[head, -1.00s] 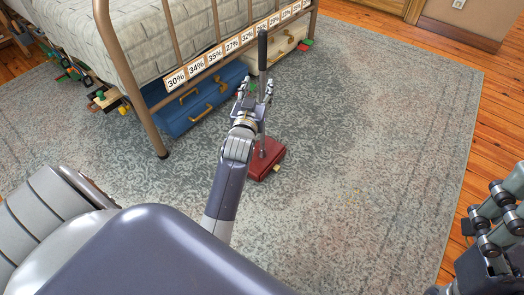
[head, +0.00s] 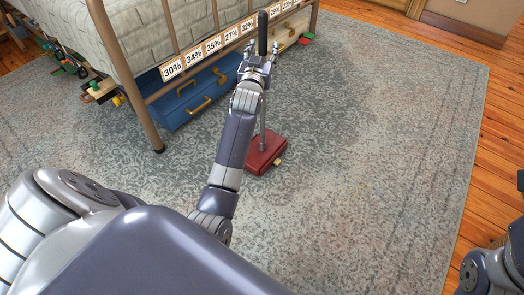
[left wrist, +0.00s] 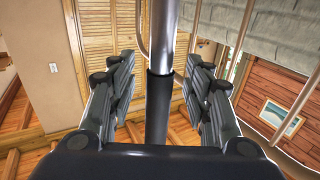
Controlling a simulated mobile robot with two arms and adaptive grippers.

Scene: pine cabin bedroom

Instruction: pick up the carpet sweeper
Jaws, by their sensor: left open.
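The carpet sweeper has a red head (head: 266,153) resting on the rug and an upright thin metal pole topped by a black grip (head: 262,33). My left gripper (head: 258,62) is at the upper part of the handle, level with the lower end of the black grip. In the left wrist view the handle (left wrist: 160,100) stands between the two fingers of my left gripper (left wrist: 159,70). The fingers are open, with a gap on each side of it. Part of my right arm shows at the lower right edge of the head view; its fingertips cannot be made out.
A metal-framed bed (head: 130,75) with a row of percentage labels stands behind and to the left. A blue suitcase (head: 170,112), a cream case (head: 290,36) and wooden toys (head: 100,92) lie under or beside it. The patterned rug (head: 380,150) is clear to the right.

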